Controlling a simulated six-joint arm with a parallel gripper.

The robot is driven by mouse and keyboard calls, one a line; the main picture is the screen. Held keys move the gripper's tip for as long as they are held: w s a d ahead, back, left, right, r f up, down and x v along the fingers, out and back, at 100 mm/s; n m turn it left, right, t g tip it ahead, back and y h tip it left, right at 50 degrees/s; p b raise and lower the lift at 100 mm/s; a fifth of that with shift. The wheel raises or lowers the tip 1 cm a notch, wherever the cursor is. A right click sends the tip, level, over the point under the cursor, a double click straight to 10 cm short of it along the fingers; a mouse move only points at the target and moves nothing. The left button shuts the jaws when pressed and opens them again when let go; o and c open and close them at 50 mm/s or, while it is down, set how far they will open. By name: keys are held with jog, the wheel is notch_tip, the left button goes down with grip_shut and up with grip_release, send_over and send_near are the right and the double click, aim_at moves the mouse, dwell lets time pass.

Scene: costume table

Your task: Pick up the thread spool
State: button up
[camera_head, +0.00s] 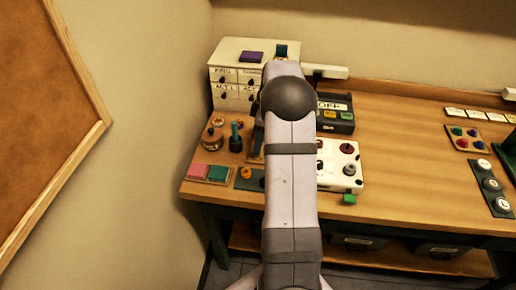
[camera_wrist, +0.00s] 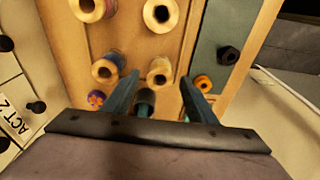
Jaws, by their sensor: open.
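In the wrist view several thread spools with tan ends and dark centre holes stand in a wooden tray (camera_wrist: 128,40). One spool (camera_wrist: 160,68) shows between and just past my open fingertips (camera_wrist: 160,79). Another spool (camera_wrist: 106,70) is just left of the left fingertip, and two more, the upper-left spool (camera_wrist: 92,9) and the upper-middle spool (camera_wrist: 160,13), are farther up. A dark cylindrical thing (camera_wrist: 145,98) shows lower, between my fingers. Nothing is visibly gripped.
A dark green strip (camera_wrist: 218,38) with a black knob (camera_wrist: 228,55) and an orange ring (camera_wrist: 203,83) lies right of the tray. A drawer cabinet (camera_head: 228,75) stands at the back left. A white box with knobs (camera_head: 345,180) is close right of my arm. The table's middle (camera_head: 410,160) is clear.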

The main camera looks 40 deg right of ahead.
jog(key=shift+w+a+f+p, duration=0.15)
jog(key=shift+f+p, duration=0.1)
jog(key=shift+f, duration=0.65)
jog(key=shift+w+a+f+p, duration=0.1)
jog(key=shift+f+p, duration=0.15)
jog(key=shift+f, duration=0.6)
jog(key=shift+c, duration=0.3)
jog(key=c, duration=1)
jog(key=shift+r, duration=0.15)
notch_tip(320, 180, up, 10)
jog(key=b, duration=0.2)
jog(key=shift+b, duration=0.4)
